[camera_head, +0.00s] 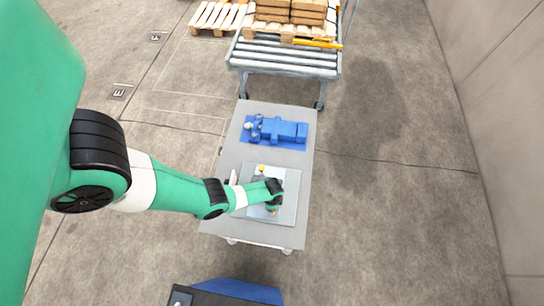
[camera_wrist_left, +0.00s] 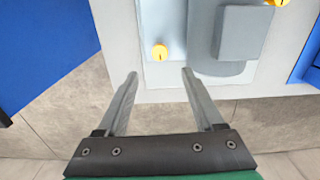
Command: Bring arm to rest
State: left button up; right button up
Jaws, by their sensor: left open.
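My left arm (camera_head: 175,190) is green with white and black joints and reaches in from the left over a grey table (camera_head: 229,165). Its gripper (camera_wrist_left: 160,73) is open, with nothing between the two fingers. In the head view the wrist hides much of the gripper, which is over a light grey plate (camera_head: 289,213). In the wrist view a yellow knob (camera_wrist_left: 159,52) shows just beyond the fingertips, with a grey block (camera_wrist_left: 240,32) to its right. I cannot tell whether the fingers touch anything. My right gripper is in neither view.
A blue fixture (camera_head: 280,131) lies on the table's far half. Beyond stands a roller conveyor (camera_head: 285,62) with boxes (camera_head: 290,10) on a pallet. A blue and black object (camera_head: 240,290) is at the bottom edge. Floor to the table's right is clear up to a wall (camera_head: 490,90).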

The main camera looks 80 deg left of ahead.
pick_arm(q)
jog(key=shift+r, duration=0.65)
